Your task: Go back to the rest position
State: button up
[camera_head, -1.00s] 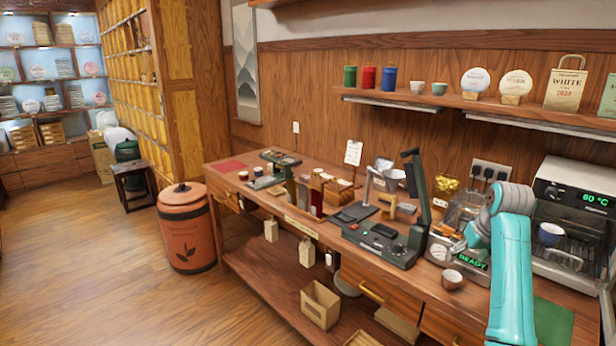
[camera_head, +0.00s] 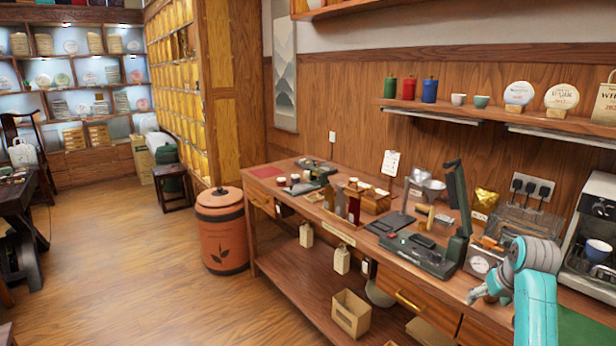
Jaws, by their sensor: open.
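My arm (camera_head: 536,300) is teal with a grey wrist and reaches in at the lower right of the head view. My gripper (camera_head: 477,295) is small in the picture, points left and down, and hangs over the front edge of the wooden workbench (camera_head: 290,233). It is open, and I see nothing held in it. The fingers are too small to make out in detail.
A dark green press-like device (camera_head: 430,245) stands on the bench left of my arm. A steel oven (camera_head: 590,240) with a blue cup (camera_head: 598,251) stands at right. A terracotta bin (camera_head: 221,232) stands beyond the bench.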

jog(key=s+a+f+t, duration=0.1)
jog(key=s+a+f, duration=0.3)
jog(key=f, duration=0.4)
jog(key=s+a+f+t, duration=0.1)
jog(key=s+a+f, duration=0.4)
jog(key=f, duration=0.3)
jog(key=s+a+f+t, duration=0.1)
jog(key=s+a+f, duration=0.3)
jog(key=f, duration=0.4)
jog(key=s+a+f+t, duration=0.1)
jog(key=s+a+f, duration=0.15)
jog(key=s, duration=0.25)
jog(key=s+a+f, duration=0.1)
jog(key=s+a, duration=0.2)
jog(key=s, duration=0.2)
jog(key=s+a+r+t, duration=0.1)
jog(key=s+a, duration=0.2)
jog(key=s, duration=0.6)
jog(key=s+a+r+t, duration=0.2)
jog(key=s+a, duration=0.1)
jog(key=s, duration=0.7)
jog(key=s+a+r+n+t, duration=0.1)
jog(key=s+a+r+t, duration=0.1)
jog(key=s+r, duration=1.3)
jog(key=shift+s+a+r+t+y, duration=0.3)
jog(key=shift+s+a+r+y, duration=0.1)
jog(key=shift+a+r, duration=0.1)
